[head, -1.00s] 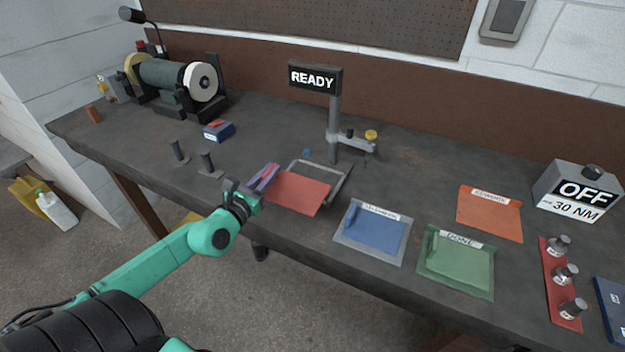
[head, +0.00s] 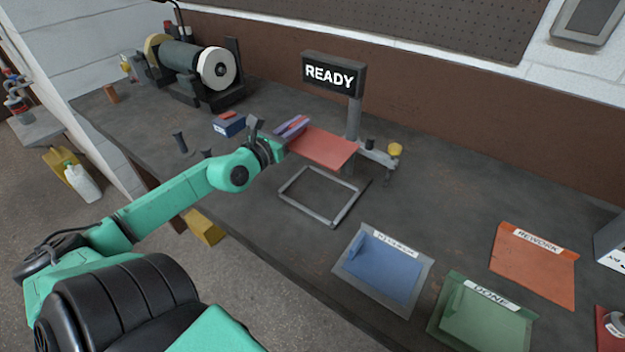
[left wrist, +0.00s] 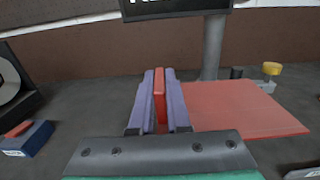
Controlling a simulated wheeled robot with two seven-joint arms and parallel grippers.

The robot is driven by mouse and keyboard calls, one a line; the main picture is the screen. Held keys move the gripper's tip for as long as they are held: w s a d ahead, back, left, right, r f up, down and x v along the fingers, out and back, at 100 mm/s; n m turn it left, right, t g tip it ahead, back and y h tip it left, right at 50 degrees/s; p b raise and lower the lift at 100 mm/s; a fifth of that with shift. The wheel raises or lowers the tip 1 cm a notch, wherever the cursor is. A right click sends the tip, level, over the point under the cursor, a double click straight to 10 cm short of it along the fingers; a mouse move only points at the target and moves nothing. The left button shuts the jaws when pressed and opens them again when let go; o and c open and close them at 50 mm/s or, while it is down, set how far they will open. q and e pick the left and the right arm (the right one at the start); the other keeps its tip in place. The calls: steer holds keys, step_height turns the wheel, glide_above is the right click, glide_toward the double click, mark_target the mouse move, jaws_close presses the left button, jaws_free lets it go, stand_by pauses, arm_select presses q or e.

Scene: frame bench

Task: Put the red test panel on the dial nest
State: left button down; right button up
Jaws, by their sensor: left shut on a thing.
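My left gripper (head: 288,132) is shut on the edge of the red test panel (head: 325,147). The panel is flat and held out to the right of the fingers, above the bench in front of the gauge post. In the left wrist view the purple-padded fingers (left wrist: 160,100) pinch a red upright edge, with the panel (left wrist: 240,108) spreading to the right. The dial stand (head: 355,135) carries a READY sign and an arm with a yellow knob (head: 395,150). The panel hides part of the post and arm. I cannot make out a separate nest surface. My right gripper is not in view.
An empty grey frame (head: 335,214) lies on the bench. Blue (head: 384,268), green (head: 485,315) and orange (head: 535,265) trays or mats are at the right. A bench grinder (head: 195,72) and a blue box (head: 229,124) are at the left.

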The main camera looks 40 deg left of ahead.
arm_select(q)
step_height(320, 180, down, 15)
steer(key=shift+s+r+b, duration=0.1)
steer(key=shift+b, duration=0.6)
steer(key=shift+f, duration=0.35)
steer(key=c, duration=1)
jaws_free()
steer(key=shift+o, duration=0.6)
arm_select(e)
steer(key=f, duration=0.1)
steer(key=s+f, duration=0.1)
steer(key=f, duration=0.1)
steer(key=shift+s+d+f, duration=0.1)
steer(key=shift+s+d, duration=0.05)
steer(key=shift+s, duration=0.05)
